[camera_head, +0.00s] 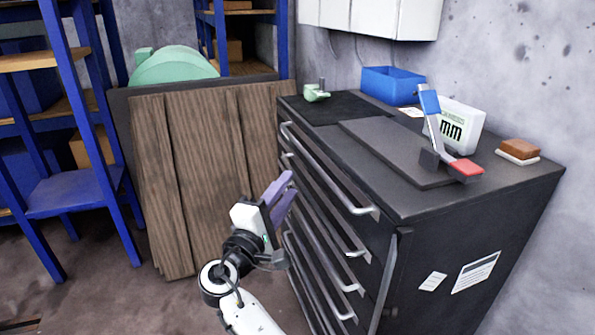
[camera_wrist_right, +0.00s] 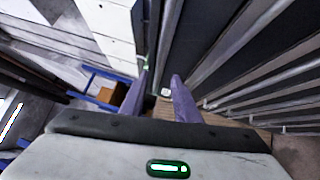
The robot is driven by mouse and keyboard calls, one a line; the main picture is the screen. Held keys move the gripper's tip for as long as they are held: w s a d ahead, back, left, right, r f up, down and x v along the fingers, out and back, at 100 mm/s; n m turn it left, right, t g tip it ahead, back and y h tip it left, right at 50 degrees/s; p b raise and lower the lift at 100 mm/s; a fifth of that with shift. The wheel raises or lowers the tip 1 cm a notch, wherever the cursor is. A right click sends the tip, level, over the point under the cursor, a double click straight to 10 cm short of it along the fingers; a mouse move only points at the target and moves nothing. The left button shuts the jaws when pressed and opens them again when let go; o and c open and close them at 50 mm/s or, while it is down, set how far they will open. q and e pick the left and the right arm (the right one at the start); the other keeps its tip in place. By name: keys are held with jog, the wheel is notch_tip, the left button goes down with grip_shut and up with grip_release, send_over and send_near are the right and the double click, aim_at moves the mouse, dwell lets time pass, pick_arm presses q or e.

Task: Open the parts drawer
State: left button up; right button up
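A black cabinet (camera_head: 430,235) has several stacked drawers on its front, each with a long silver handle, such as the top handle (camera_head: 330,170). All the drawers look shut. No label shows which one is the parts drawer. My right gripper (camera_head: 285,190) is in front of the drawer fronts, to the left of them, near the height of the upper drawers. Its two purple fingers (camera_wrist_right: 160,92) are apart, with no handle between them. In the right wrist view the silver handles (camera_wrist_right: 235,50) run along the right side, beside the fingers. My left gripper is not in view.
Wooden boards (camera_head: 190,170) lean behind my gripper. Blue shelving (camera_head: 70,110) stands left.

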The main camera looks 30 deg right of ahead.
aim_at(308, 159)
jog(key=x, duration=1)
grip_shut()
